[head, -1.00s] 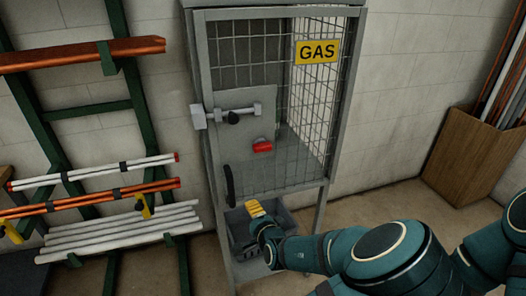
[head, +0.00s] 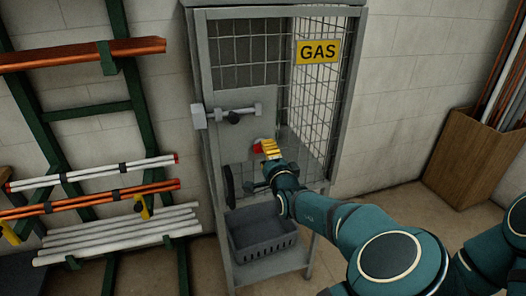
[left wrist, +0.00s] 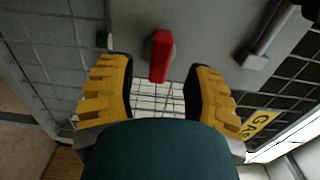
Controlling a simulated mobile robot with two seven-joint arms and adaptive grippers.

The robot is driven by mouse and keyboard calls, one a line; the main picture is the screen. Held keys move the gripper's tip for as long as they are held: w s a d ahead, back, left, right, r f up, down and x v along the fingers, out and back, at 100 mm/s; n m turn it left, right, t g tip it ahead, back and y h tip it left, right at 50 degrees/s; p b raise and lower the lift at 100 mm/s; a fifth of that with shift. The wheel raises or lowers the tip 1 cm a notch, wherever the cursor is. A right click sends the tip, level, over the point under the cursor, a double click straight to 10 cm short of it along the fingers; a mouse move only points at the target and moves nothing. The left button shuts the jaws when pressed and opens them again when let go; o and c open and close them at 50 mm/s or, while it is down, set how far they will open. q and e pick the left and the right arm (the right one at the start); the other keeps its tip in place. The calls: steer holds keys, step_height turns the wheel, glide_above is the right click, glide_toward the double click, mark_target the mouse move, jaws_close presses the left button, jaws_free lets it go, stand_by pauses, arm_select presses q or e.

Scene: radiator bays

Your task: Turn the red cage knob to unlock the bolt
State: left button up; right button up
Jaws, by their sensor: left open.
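The red knob (head: 257,147) sits on the grey plate of the gas cage's door, partly covered by my left gripper (head: 271,149). In the left wrist view the red knob (left wrist: 160,55) stands between the two yellow fingers of my left gripper (left wrist: 157,78), with a gap on each side. The gripper is open and holds nothing. The grey bolt (head: 234,112) lies across the door's left edge, above the knob; part of it also shows in the left wrist view (left wrist: 265,42). My right gripper is not in view.
The mesh cage (head: 315,110) carries a yellow GAS sign (head: 318,51). A black door handle (head: 230,186) is below left of the knob. A grey basket (head: 262,247) sits underneath. A pipe rack (head: 115,190) stands left, and a wooden bin (head: 467,160) right.

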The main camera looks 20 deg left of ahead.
arm_select(q)
steer(key=shift+x, duration=2)
steer(key=shift+o, duration=0.2)
jaws_close()
